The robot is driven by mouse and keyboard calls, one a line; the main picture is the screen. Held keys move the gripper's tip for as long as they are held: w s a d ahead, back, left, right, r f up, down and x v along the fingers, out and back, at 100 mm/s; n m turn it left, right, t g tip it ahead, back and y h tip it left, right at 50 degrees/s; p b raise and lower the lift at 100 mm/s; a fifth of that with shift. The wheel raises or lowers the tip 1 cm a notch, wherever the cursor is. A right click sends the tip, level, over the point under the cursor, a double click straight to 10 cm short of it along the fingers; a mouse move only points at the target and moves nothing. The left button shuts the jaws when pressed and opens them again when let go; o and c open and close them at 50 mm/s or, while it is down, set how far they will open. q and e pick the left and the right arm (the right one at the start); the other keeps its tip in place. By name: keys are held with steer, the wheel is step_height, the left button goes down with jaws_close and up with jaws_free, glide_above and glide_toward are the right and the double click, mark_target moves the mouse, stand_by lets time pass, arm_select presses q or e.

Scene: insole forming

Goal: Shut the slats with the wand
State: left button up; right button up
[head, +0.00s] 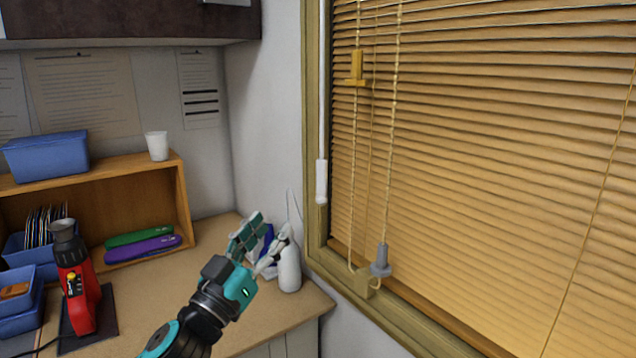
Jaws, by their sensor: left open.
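The wand (321,182) is a thin white rod with a thicker white grip at its lower end, hanging along the left edge of the window frame. The slats (500,150) are tan and fill the window on the right; thin dark lines show between them, and I cannot tell their exact tilt. My left gripper (270,229) is teal and black, with its fingers apart and nothing seen between them. It is over the counter corner, lower and to the left of the wand's grip, apart from it. My right gripper is not in view.
Cords with a grey tassel (381,260) hang before the slats, right of the wand. A white bottle (290,268) stands on the counter (240,335) just beyond my left gripper. A red heat tool (78,285) and wooden shelf (186,205) are at left.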

arm_select(q)
steer(key=d+m+h, duration=0.1)
steer(key=m, duration=0.1)
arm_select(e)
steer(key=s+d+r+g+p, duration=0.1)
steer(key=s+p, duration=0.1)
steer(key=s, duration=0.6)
arm_select(q)
steer(key=p, duration=0.2)
glide_toward(321, 176)
steer(key=shift+n, duration=0.3)
steer(key=x, duration=0.5)
steer(key=shift+w+r, duration=0.2)
steer(key=shift+r, duration=0.25)
steer(key=x, duration=0.3)
steer(key=shift+w+d+p, duration=0.25)
steer(key=shift+w+p, duration=0.05)
steer(key=shift+w, duration=0.1)
steer(key=shift+w+d+r, duration=0.1)
steer(key=shift+w+d, duration=0.1)
steer(key=shift+w, duration=0.1)
steer(key=shift+w+d, duration=0.1)
steer(key=shift+w, duration=0.05)
steer(key=c, duration=0.5)
jaws_close()
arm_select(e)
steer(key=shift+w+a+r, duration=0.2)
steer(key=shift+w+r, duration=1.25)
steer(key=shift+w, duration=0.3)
